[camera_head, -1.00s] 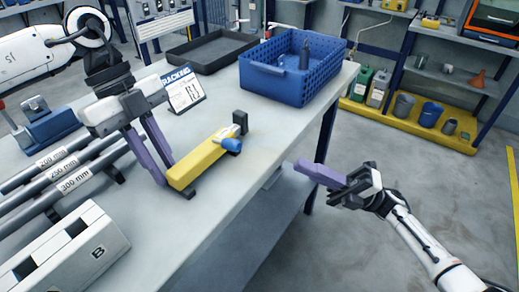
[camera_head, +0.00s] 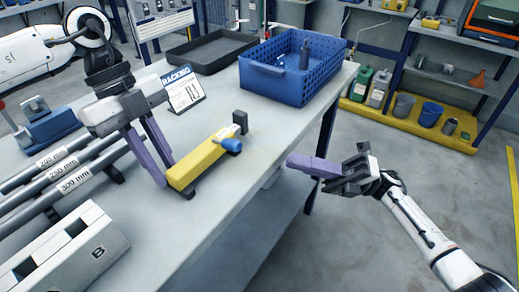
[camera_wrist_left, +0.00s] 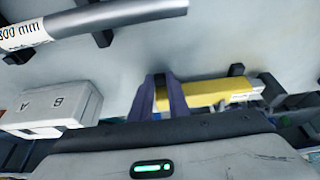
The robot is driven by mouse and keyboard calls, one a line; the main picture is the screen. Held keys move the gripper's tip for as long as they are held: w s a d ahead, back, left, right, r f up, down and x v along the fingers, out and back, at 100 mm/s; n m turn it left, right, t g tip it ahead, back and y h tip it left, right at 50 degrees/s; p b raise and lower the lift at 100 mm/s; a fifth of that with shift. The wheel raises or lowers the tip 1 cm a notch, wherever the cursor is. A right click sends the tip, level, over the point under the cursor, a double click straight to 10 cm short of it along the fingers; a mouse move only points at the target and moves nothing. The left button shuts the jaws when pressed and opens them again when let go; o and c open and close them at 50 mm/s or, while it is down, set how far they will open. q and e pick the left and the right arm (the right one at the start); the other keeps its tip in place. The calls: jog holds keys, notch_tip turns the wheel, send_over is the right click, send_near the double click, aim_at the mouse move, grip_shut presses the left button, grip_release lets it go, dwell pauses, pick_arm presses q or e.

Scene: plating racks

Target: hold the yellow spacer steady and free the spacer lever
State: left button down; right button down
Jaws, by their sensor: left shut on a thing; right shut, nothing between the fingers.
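The yellow spacer (camera_head: 199,163) lies on the grey workbench, with a blue lever (camera_head: 230,145) at its far end beside a dark upright block (camera_head: 240,121). My left gripper (camera_head: 165,180) is shut on the near end of the yellow spacer. In the left wrist view the left fingers (camera_wrist_left: 170,106) are at the end of the yellow spacer (camera_wrist_left: 217,91). My right gripper (camera_head: 290,161) is shut and empty, off the bench's right edge, apart from the spacer and lever.
A blue basket (camera_head: 264,80) and a dark tray (camera_head: 190,52) stand at the back. A label card (camera_head: 184,92) stands behind the spacer. Labelled rods (camera_head: 70,185) and a white block marked B (camera_head: 90,252) lie at left. The bench between spacer and right edge is clear.

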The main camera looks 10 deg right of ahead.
jog(key=x, duration=0.9)
jog(key=shift+a, duration=0.2)
jog(key=shift+r+m+h, duration=0.5)
jog(key=shift+r+m, duration=0.05)
jog(key=shift+m, duration=0.05)
jog(key=shift+r+m+t+h, duration=0.5)
jog(key=shift+r+m+h, duration=0.35)
jog(key=shift+m+h, duration=0.05)
jog(key=r+h, duration=0.1)
jog(key=m+h, duration=0.1)
jog(key=a+r+m, duration=0.1)
jog(key=shift+w+r+h, duration=0.3)
jog(key=shift+w+h, duration=0.05)
jog(key=shift+h, duration=0.05)
jog(key=w+a+r+m+h, duration=0.1)
jog(key=h, duration=0.1)
jog(key=w+a+r+m+g+h, duration=0.1)
jog(key=m+h, duration=0.1)
jog(key=shift+w+a+r+g+h, duration=0.1)
jog(key=shift+w+r+g+h, duration=0.05)
jog(key=shift+r+g+h, duration=0.15)
jog(key=shift+r, duration=0.1)
jog(key=shift+r, duration=0.75)
